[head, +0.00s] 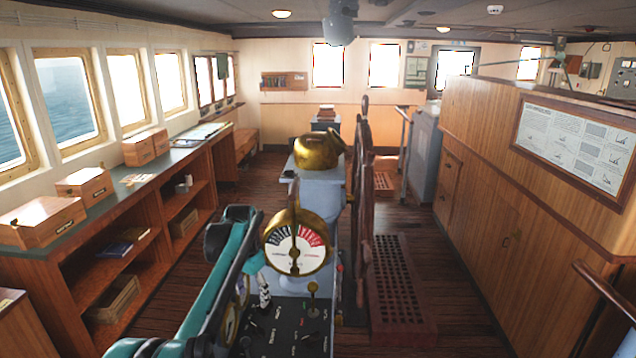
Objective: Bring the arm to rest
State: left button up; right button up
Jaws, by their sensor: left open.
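My left arm, teal and black, rises from the bottom edge left of centre. It bends at a raised elbow beside the round brass telegraph dial (296,247). My left gripper (264,300) is small in view, hanging below the elbow, close in front of or over the dark control panel (288,328). It is open, and I see nothing between its fingers. Whether it touches the panel I cannot tell. My arm hides part of the panel and a second dial at lower left. My right gripper is not in view.
A small lever with a brass knob (313,288) stands on the panel near the gripper. The wooden ship's wheel (364,200) and brass binnacle (318,152) stand behind. A long shelf counter (110,205) with wooden boxes runs along the left. Floor between is clear.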

pick_arm(q)
jog(key=s+d+r+n+t+b, duration=0.2)
jog(key=s+n+t+b, duration=0.1)
jog(key=s, duration=1.7)
jog(key=s+f+n+t+b, duration=0.2)
jog(key=s+f+t, duration=0.1)
jog(key=s+f, duration=0.7)
jog(key=s, duration=0.4)
jog(key=shift+d+f+n, duration=0.15)
jog(key=shift+d+n, duration=0.05)
jog(key=shift+n, duration=0.1)
